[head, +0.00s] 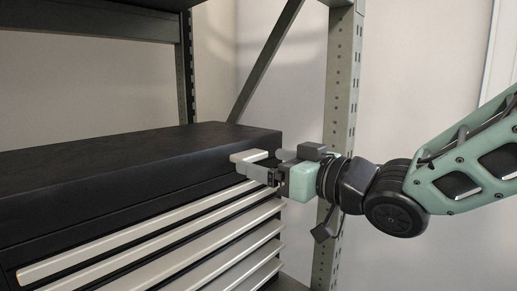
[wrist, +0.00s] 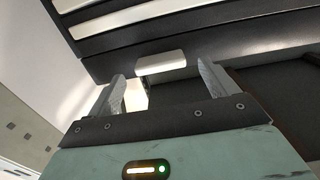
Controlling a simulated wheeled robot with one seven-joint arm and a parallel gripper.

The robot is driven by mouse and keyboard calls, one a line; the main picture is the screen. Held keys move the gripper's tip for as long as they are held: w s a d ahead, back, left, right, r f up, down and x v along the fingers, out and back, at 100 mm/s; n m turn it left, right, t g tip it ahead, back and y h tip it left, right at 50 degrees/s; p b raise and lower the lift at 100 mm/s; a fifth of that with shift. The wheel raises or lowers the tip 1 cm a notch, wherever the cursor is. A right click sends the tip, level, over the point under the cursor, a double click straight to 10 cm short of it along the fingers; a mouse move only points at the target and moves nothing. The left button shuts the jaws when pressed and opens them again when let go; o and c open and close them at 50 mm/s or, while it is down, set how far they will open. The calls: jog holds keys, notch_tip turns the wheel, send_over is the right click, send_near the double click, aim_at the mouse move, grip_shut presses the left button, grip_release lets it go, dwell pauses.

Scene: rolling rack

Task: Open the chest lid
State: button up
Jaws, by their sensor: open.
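The chest is a wide black cabinet with a thick black lid (head: 120,160) on top; the lid looks shut. Pale drawer strips (head: 130,240) line its front below the lid. My gripper (head: 257,168) is at the lid's front edge, near its right end. In the wrist view my gripper (wrist: 160,85) is open, its two grey fingers apart. A pale handle-like block (wrist: 161,63) shows ahead, between the fingertips, against the dark chest. I cannot tell whether the fingers touch it.
The chest stands inside a metal rack. A perforated upright (head: 340,90) rises just behind my gripper, and a dark shelf (head: 90,20) hangs above the lid with open space between. A diagonal brace (head: 265,62) crosses behind. A plain wall is at the right.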

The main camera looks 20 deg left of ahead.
aim_at(257, 158)
jog(key=shift+p+x, duration=0.45)
jog(key=shift+x, duration=1.1)
